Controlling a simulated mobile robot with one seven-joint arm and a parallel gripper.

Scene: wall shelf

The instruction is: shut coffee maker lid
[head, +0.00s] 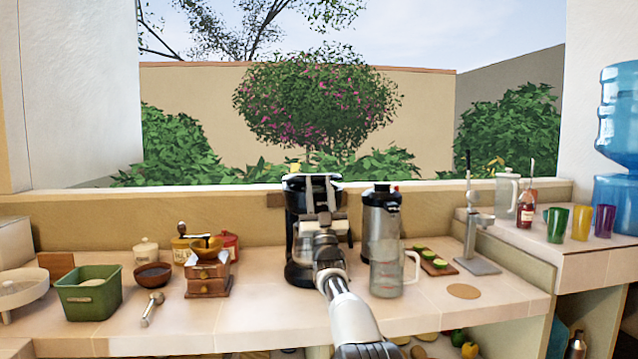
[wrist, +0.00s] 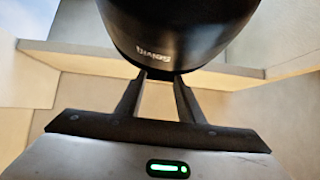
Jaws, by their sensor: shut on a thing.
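The black coffee maker (head: 296,240) stands upright on the counter near the middle of the head view. My gripper (head: 320,182) is in front of its upper part, with both fingers pointing up at the top. In the wrist view my gripper (wrist: 160,76) has its fingertips at the lower edge of a dark, rounded part of the coffee maker (wrist: 185,25) with pale lettering. The fingers are a little apart and shut on that part. My gripper and arm hide much of the coffee maker's front. I cannot make out how far the lid is tilted.
A dark-topped steel appliance (head: 381,222) and a clear pitcher (head: 388,275) stand close on the right. A wooden grinder (head: 208,278), brown bowl (head: 152,276) and green bin (head: 88,293) are on the left. The counter front (head: 255,318) left of my arm is clear.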

